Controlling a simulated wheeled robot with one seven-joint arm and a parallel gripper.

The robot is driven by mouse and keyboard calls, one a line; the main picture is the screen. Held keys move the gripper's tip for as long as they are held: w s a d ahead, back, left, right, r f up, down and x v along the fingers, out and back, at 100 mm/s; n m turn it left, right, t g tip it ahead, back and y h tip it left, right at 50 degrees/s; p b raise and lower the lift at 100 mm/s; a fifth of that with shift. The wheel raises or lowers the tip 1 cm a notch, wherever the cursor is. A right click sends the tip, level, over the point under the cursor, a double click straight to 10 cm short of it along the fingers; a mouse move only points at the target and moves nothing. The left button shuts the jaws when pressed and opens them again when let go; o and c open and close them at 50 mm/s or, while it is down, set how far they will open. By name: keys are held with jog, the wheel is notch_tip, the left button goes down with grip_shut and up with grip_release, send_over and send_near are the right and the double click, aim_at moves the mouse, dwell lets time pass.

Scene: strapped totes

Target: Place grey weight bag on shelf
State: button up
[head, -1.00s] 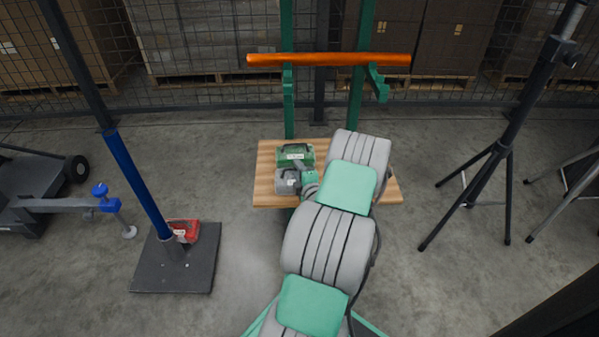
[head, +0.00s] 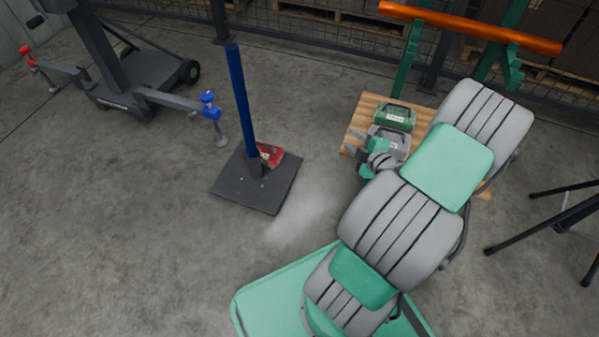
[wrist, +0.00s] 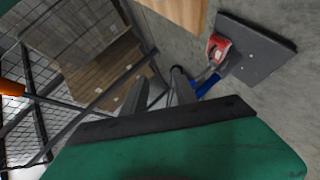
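The grey weight bag (head: 388,141) sits on the wooden shelf (head: 362,118), in front of a green bag (head: 394,117) in the head view. My arm covers the shelf's right part. My gripper (head: 352,145) is at the shelf's front-left edge, beside the grey bag, with its fingers pointing left. In the wrist view my gripper (wrist: 160,92) shows two fingers apart with nothing between them. The shelf's wood (wrist: 183,10) shows at the top of the wrist view; the grey bag is not visible there.
A red bag (head: 269,154) lies on a black base plate (head: 255,188) beside a blue pole (head: 240,100). A dark wheeled stand (head: 130,95) is at upper left. An orange bar (head: 470,27) crosses behind the shelf. Tripod legs (head: 550,225) stand at right.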

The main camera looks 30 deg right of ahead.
jog(key=w+a+r+m+g+y, duration=0.15)
jog(key=a+g, duration=0.25)
jog(key=a, duration=0.6)
jog(key=a+r+m+g+y, duration=0.1)
jog(key=a+r+g+y, duration=0.2)
jog(key=a, duration=0.7)
jog(key=s+a+r+m+g+h, duration=0.1)
jog(key=s+a+r+m+g, duration=0.1)
jog(key=s+a+r+m, duration=0.2)
jog(key=s+a+r+m+g+h, duration=0.2)
jog(key=s+a+m, duration=0.3)
jog(key=s, duration=0.3)
jog(key=shift+s+r+m, duration=0.25)
jog(key=shift+r+m, duration=0.1)
jog(key=shift+r, duration=0.55)
